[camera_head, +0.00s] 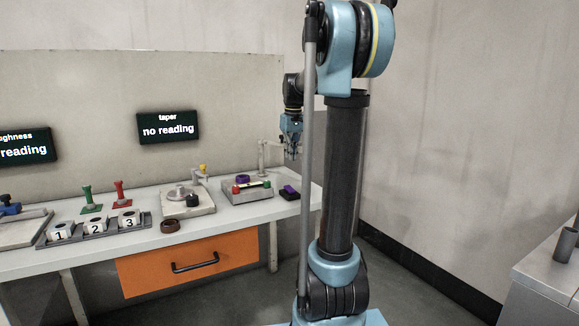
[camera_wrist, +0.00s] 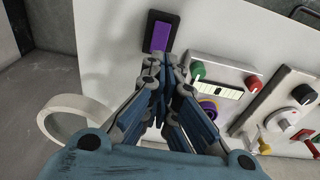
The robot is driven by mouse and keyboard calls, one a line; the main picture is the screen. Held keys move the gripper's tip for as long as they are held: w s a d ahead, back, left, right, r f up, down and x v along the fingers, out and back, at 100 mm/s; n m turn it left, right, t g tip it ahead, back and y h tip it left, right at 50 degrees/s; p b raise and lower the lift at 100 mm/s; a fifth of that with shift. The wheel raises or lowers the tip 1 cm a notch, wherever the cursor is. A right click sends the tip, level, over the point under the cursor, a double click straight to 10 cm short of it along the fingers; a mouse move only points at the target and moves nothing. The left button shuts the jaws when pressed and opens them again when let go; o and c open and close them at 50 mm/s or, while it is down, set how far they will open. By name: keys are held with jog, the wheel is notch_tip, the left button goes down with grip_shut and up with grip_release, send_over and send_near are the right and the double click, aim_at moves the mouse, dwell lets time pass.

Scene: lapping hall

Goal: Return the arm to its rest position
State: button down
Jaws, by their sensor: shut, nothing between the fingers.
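My gripper (camera_head: 291,152) hangs at the end of my blue and black arm, above the right end of the workbench (camera_head: 240,215) in the head view. In the wrist view my gripper (camera_wrist: 172,62) has its fingers together and empty, pointing towards the bench top. A black pad with a purple top (camera_wrist: 161,33) lies just beyond the fingertips in the picture. The pad also shows in the head view (camera_head: 288,193), on the bench below my gripper. I cannot tell the exact height of the fingers over the bench.
A grey fixture (camera_head: 262,192) with red and green knobs sits beside the pad. Further left are a plate with a dial (camera_head: 176,195) and a rack with numbered blocks (camera_head: 95,227). A grey cabinet (camera_head: 545,262) stands at the far right, with open floor between.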

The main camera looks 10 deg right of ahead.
jog(key=shift+r, duration=0.6)
